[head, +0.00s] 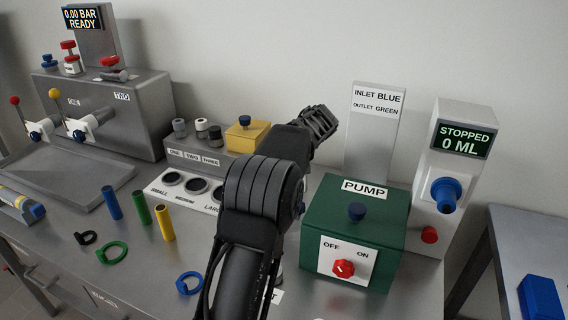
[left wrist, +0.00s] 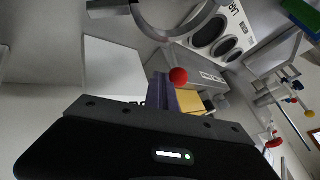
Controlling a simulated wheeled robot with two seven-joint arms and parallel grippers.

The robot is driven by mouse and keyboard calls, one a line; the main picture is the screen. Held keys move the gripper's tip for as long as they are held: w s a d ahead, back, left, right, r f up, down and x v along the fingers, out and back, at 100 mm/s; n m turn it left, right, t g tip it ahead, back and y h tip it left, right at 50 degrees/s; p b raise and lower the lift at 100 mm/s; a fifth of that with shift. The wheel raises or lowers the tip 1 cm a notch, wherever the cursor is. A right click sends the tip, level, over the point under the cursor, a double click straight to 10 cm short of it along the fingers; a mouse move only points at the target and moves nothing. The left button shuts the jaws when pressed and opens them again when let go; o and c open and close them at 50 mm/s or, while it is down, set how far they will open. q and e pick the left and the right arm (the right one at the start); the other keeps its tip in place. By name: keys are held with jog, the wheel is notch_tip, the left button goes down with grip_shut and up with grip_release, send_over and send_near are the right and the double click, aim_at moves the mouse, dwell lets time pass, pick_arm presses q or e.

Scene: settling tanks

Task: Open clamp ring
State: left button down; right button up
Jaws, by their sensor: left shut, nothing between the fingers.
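A large grey ring (left wrist: 172,36), seemingly the clamp ring, shows partly at the top of the left wrist view, with a grey bar at one side. A small red ball knob (left wrist: 178,76) shows just beyond the tips of my left gripper (left wrist: 176,98). The fingers are shut and empty; I cannot tell whether they touch the knob. In the head view my left gripper (head: 318,122) is near the back wall, left of the inlet sign. I cannot make out the large ring there; my arm covers the middle of the bench. My right gripper is not in view.
The green pump box (head: 345,225) stands close right of my arm. A white holed block (head: 180,186) and a yellow box (head: 247,136) are to its left. Small black (head: 86,238), green (head: 112,252) and blue (head: 190,283) rings lie on the bench, near upright coloured tubes.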

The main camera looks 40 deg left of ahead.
pick_arm(q)
jog(key=s+a+n+g, duration=0.2)
jog(key=s+a, duration=0.5)
jog(key=a, duration=0.4)
jog(key=shift+s+a+n, duration=0.2)
jog(key=shift+a+n, duration=0.1)
jog(key=shift+n, duration=0.2)
dwell(0.5)
jog(key=b+v, duration=0.1)
jog(key=v, duration=0.6)
jog(key=shift+d+r, duration=0.25)
jog(key=shift+r, duration=0.1)
jog(key=shift+w, duration=0.1)
